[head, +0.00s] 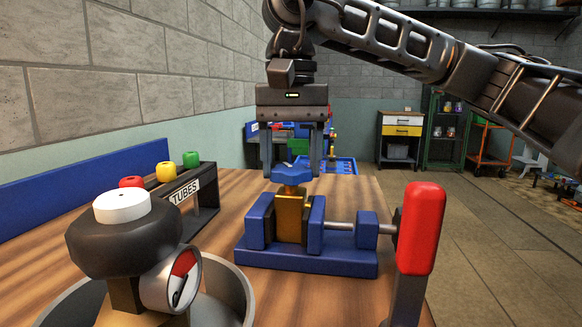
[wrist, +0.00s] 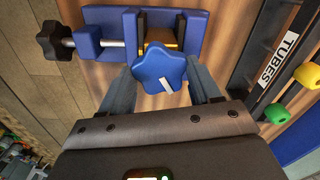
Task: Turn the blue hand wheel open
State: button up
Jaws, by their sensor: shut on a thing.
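The blue hand wheel (head: 291,174) sits on top of a brass valve body (head: 291,213), which is clamped in a blue vise (head: 308,258) on the wooden table. In the wrist view the wheel (wrist: 160,73) is lobed, with a short white mark on its face pointing to the lower right. My gripper (head: 292,172) points straight down over the valve, with one finger on each side of the wheel. It is shut on the wheel. In the wrist view my gripper's fingers (wrist: 163,88) flank the wheel, and the contact faces are partly hidden.
A red-handled post (head: 420,230) stands at front right, close to the vise screw. A TUBES rack (head: 205,196) with coloured knobs is at left. Bare tabletop lies between.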

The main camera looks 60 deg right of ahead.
aim_at(292, 168)
jog(key=n+b, duration=0.2)
jog(key=n, duration=0.4)
jog(key=shift+f+n, duration=0.1)
jog(key=shift+n, duration=0.2)
jog(key=n+b, duration=0.1)
jog(key=n, duration=0.4)
jog(key=shift+b, duration=0.3)
jog(key=o, duration=1.1)
jog(key=shift+c, duration=0.2)
jog(key=shift+r, duration=0.2)
notch_tip(292, 168, up, 8)
jog(key=shift+f+p, duration=0.2)
jog(key=shift+p, duration=0.85)
